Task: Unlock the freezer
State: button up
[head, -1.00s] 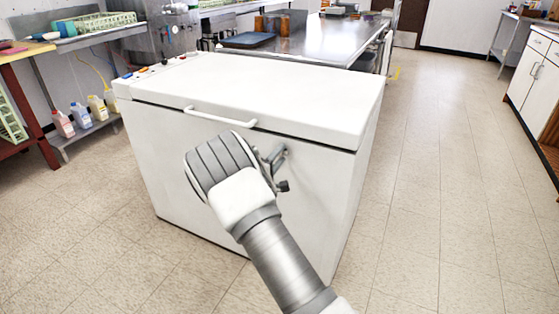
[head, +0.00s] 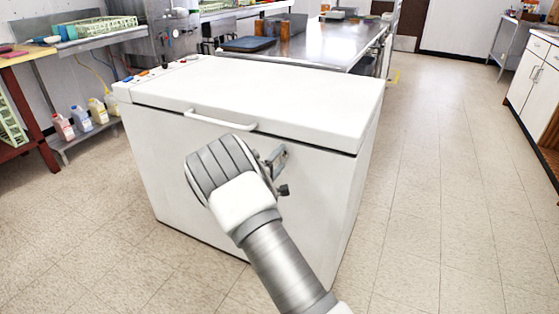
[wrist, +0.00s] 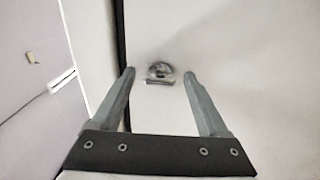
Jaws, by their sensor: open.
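The white chest freezer (head: 210,180) stands in the middle of the head view, with its lid (head: 270,95) down and a white bar handle (head: 220,120) on the lid's front edge. My gripper (head: 281,173) is at the freezer's front, right of the handle and below the lid seam, partly hidden by my wrist. In the wrist view my gripper (wrist: 160,75) is open, and a small round metal lock (wrist: 160,70) shows between the fingertips. No contact with it is visible. The dark lid seam (wrist: 122,60) runs near the left finger. The lock cannot be made out in the head view.
A steel table (head: 325,45) with a dark tray (head: 248,44) stands behind the freezer. Bottles (head: 82,116) sit on a low shelf at left. White cabinets (head: 535,75) line the right. The tiled floor (head: 430,200) right of the freezer is clear.

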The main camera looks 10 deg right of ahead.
jog(key=p+v, duration=0.4)
jog(key=v, duration=1.3)
jog(key=shift+s, duration=0.15)
jog(key=shift+a, duration=0.1)
jog(key=s+d+r+m+g+h, duration=0.2)
jog(key=s+d+r+m+g, duration=0.65)
jog(key=d, duration=0.45)
jog(key=s+d+r+m+g+y, duration=0.15)
jog(key=s+r+y, duration=0.25)
jog(key=s, duration=0.4)
jog(key=s+d+r+g+y, duration=0.1)
jog(key=s+r+g+y, duration=0.25)
jog(key=s, duration=0.45)
jog(key=s+a+r+t+y, duration=0.5)
jog(key=s, duration=0.3)
notch_tip(320, 180, up, 23)
jog(key=p, duration=2.2)
jog(key=shift+a+m, duration=0.25)
jog(key=shift+m, duration=0.05)
jog(key=shift+w+f+g, duration=0.15)
jog(key=shift+g, duration=0.1)
